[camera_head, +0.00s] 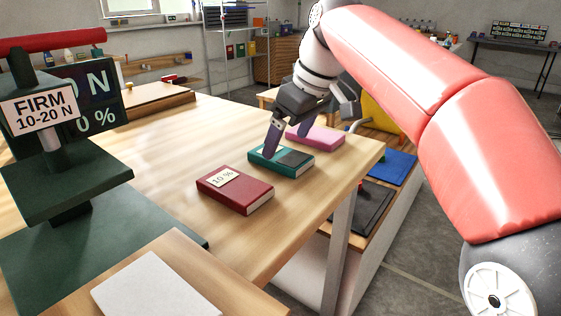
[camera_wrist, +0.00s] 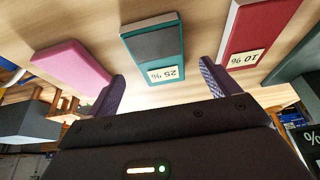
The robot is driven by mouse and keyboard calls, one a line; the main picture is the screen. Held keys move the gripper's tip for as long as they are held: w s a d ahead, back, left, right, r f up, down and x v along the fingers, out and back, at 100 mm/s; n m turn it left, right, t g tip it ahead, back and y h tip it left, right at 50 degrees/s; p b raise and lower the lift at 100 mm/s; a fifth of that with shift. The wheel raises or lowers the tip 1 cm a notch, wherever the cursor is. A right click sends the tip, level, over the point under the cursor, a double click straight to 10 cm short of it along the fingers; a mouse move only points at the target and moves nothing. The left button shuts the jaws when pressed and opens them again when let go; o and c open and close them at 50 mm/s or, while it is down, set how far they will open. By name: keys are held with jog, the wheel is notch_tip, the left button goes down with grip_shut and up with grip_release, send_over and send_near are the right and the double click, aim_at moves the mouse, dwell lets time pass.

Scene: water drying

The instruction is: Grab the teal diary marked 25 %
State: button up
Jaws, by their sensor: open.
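The teal diary (camera_head: 291,161) lies flat on the wooden table, between a red diary and a pink one. In the wrist view the teal diary (camera_wrist: 170,37) has a dark grey patch on its cover and a label (camera_wrist: 164,74) reading 25 %, upside down. My gripper (camera_head: 287,143) hangs above and behind the teal diary in the head view and partly covers it, its label hidden there. In the wrist view the two purple fingers of my gripper (camera_wrist: 161,80) are wide apart and empty, with the teal diary beyond and between their tips.
The red diary (camera_head: 236,190) marked 10 % lies nearer, and the pink diary (camera_head: 316,137) lies farther back. A green press-like stand (camera_head: 68,185) with a FIRM 10-20 N sign stands at left. The table's right edge (camera_head: 352,172) is close to the diaries.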

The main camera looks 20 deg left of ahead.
aim_at(280, 153)
jog(key=x, duration=0.3)
jog(key=shift+w+a+f+b, duration=0.1)
jog(key=shift+a+f+b, duration=0.15)
jog(key=shift+f+b, duration=0.05)
jog(key=c, duration=1.1)
jog(key=shift+r, duration=0.15)
